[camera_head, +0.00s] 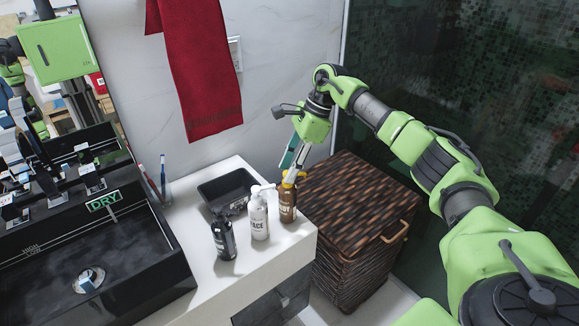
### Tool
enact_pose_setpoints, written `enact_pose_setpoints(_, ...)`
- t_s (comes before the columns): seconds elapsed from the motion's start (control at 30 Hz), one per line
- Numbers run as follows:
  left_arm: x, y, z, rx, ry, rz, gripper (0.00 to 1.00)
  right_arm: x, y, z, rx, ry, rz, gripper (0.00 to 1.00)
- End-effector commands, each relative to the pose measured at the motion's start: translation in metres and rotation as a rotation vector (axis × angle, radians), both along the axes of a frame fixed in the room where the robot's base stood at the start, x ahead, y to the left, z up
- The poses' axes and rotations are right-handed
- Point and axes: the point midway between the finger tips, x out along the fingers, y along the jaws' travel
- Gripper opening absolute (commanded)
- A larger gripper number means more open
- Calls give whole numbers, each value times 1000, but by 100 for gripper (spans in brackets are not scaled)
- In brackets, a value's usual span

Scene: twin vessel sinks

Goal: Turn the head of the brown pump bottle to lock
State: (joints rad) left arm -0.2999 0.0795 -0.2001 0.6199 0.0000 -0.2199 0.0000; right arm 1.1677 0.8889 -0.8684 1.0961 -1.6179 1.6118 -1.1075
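The brown pump bottle (287,206) stands upright near the right edge of the white counter, with a yellow pump head (300,174) on top. My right gripper (287,174) reaches down to the pump head from above. One finger overlaps the head in the picture, and a teal-faced finger is just up and left of it. Whether the fingers touch or clamp the head I cannot tell. My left gripper is not directly in view.
A white pump bottle (259,217) stands close on the left of the brown one, then a dark bottle (222,239). A black tray (226,188) lies behind them. A black sink (120,262) is at left. A wicker hamper (350,220) stands right of the counter. A red towel (200,75) hangs behind.

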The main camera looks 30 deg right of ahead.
Motion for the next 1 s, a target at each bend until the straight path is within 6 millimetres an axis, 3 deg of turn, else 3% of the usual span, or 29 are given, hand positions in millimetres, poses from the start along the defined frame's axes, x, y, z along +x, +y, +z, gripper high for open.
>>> enact_pose_setpoints(0.17, -1, 2, 0, 2, 2, 0, 34, 0, -4, 9, 0, -3, -2, 34)
enact_pose_setpoints(0.5, 0, 1, 0, 1, 0, 0, 34, -9, -28, 73, 0, -4, -3, 34)
enact_pose_setpoints(0.7, 0, 0, 0, 0, 0, 0, 34, -13, -39, 101, 0, -2, -1, 34)
enact_pose_setpoints(1.0, 0, 0, 0, 0, 0, 0, 34, -16, -43, 111, 0, 1, 0, 34)
